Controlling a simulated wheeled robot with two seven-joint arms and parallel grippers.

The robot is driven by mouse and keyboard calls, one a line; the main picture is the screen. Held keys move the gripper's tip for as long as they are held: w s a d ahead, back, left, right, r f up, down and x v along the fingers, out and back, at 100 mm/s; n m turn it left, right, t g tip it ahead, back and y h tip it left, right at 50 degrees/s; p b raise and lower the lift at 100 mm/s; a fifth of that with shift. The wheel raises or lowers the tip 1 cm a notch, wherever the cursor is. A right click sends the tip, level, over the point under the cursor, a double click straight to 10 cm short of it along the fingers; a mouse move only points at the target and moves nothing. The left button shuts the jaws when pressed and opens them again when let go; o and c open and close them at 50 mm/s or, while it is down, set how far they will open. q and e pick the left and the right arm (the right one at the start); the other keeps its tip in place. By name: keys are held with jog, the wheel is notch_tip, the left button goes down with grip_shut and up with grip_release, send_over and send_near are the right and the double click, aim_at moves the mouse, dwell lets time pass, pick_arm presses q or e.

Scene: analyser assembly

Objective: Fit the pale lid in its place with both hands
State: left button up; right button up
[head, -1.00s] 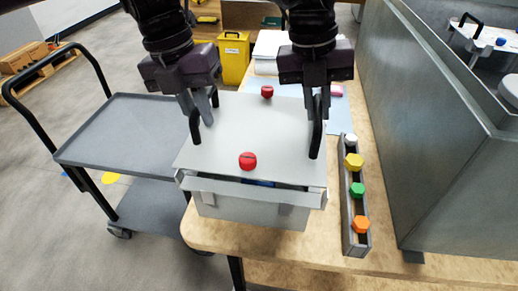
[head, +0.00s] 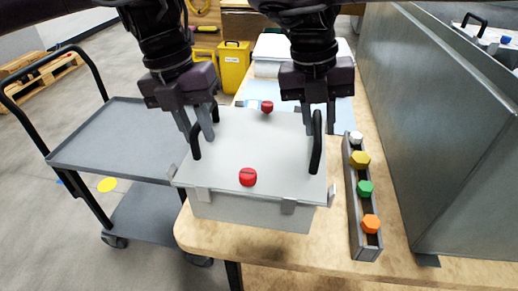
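The pale lid (head: 240,150) lies flat on the pale box (head: 250,211), with no gap visible along the front edge. It has a black handle at each side and two red knobs, one near the front (head: 247,177) and one at the back (head: 267,107). My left gripper (head: 200,138) is at the left handle (head: 195,147), its fingers spread and apart. My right gripper (head: 319,126) has its fingers spread on either side of the right handle (head: 316,150). Both grippers look open. The box's inside is hidden by the lid.
A narrow rack (head: 355,218) with white, yellow, green and orange knobs stands right of the box. A tall grey metal enclosure (head: 450,150) bounds the table's right side. A grey cart (head: 120,135) stands at the left. The wooden table (head: 215,237) is clear in front of the box.

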pick_arm(q)
jog(key=shift+o, duration=0.9)
jog(key=shift+r, duration=0.1)
pick_arm(e)
jog(key=shift+o, duration=0.9)
jog(key=shift+a, duration=0.1)
pick_arm(q)
jog(key=shift+d, duration=0.1)
